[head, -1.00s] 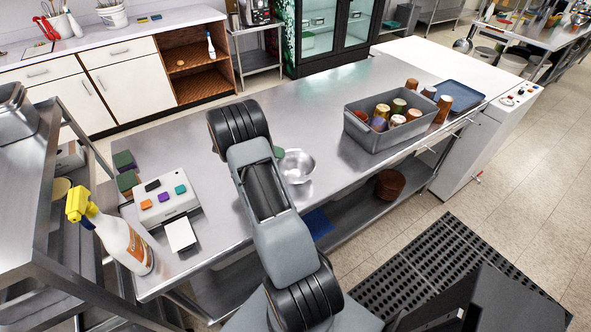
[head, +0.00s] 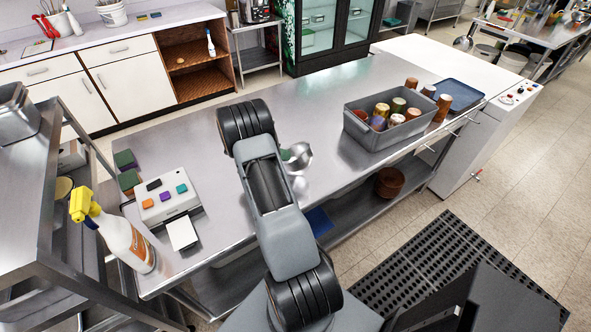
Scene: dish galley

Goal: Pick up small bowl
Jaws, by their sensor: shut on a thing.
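The small bowl (head: 301,158) is shiny metal and shows just right of my forearm, over the steel counter (head: 330,110). It looks tilted and a little above the counter, with a faint reflection below it. My gripper (head: 287,155) is mostly hidden behind my arm; only a small greenish part shows at the bowl's left edge. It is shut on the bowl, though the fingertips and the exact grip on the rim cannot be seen.
A grey bin (head: 378,139) of several cups stands right on the counter, beside a blue tray (head: 457,95). A white device (head: 168,201) with coloured buttons and a spray bottle (head: 125,240) are at left. The counter's middle is clear.

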